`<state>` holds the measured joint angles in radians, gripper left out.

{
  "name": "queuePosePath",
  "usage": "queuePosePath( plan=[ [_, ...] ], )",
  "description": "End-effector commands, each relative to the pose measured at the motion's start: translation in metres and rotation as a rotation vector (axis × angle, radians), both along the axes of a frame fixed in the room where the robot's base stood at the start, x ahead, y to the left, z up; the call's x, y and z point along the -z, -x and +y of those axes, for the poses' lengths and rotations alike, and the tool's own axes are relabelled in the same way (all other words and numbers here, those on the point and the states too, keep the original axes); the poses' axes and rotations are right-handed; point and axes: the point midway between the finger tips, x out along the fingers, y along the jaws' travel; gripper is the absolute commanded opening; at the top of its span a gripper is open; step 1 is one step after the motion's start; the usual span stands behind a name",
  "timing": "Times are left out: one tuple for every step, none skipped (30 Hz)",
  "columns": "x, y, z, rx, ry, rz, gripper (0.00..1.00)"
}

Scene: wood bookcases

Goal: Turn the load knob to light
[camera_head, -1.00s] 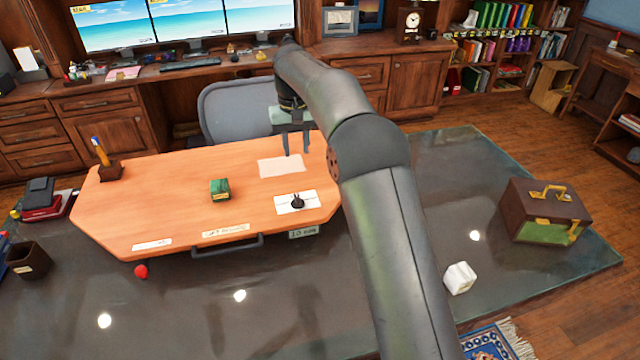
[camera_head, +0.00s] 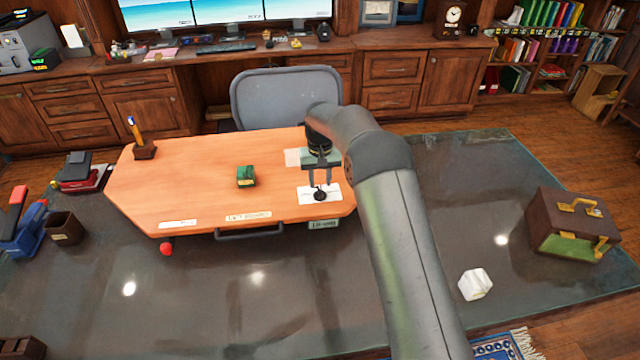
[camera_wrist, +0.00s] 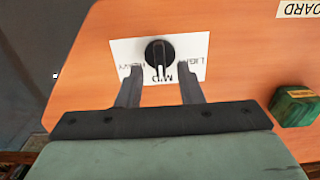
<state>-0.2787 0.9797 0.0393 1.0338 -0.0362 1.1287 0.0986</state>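The load knob (camera_head: 320,195) is a small black dial on a white card (camera_head: 305,193) on the orange board (camera_head: 190,195). In the wrist view the knob (camera_wrist: 159,52) has a raised bar lined up with the MID mark. The word LIGHT (camera_wrist: 187,68) is on the picture right of the card and HEAVY is on the left, partly behind a finger; the letters appear upside down. My gripper (camera_wrist: 161,70) is open and empty, its fingertips on either side just short of the knob. In the head view my gripper (camera_head: 321,184) is just above and behind the knob.
A green block (camera_head: 246,177) and a pen holder (camera_head: 145,152) stand on the board. A drawer-like handle (camera_head: 250,232) runs along its front edge, with a red ball (camera_head: 166,249) nearby. A white block (camera_head: 475,284) and a brown case (camera_head: 570,228) are to the right.

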Motion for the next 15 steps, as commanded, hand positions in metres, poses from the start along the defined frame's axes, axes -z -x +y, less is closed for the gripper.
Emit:
queuePosePath(
  plan=[
    [0.007,0.000,0.000,0.000,0.000,0.002,0.34],
    [0.011,0.000,0.000,0.000,0.000,0.002,0.34],
    [0.016,0.000,0.000,0.000,0.000,0.001,0.34],
    [0.019,0.000,0.000,0.000,0.000,0.001,0.34],
    [0.022,0.000,0.000,0.000,0.000,0.001,0.34],
    [0.024,0.000,0.000,0.000,0.000,0.000,0.34],
    [0.026,0.000,0.000,0.000,0.000,0.000,0.34],
    [0.028,0.000,0.000,0.000,0.000,-0.001,0.34],
    [0.029,0.000,0.000,0.000,0.000,-0.001,0.34],
    [0.030,0.000,0.000,0.000,0.000,-0.001,0.34],
    [0.030,0.000,0.000,0.000,0.000,-0.001,0.34],
    [0.031,0.000,0.000,0.000,0.000,-0.002,0.34],
    [0.031,0.000,0.000,0.000,0.000,-0.002,0.34],
    [0.031,0.000,0.000,0.000,0.000,-0.002,0.34],
    [0.031,0.000,0.000,0.000,0.000,-0.002,0.34]
  ],
)
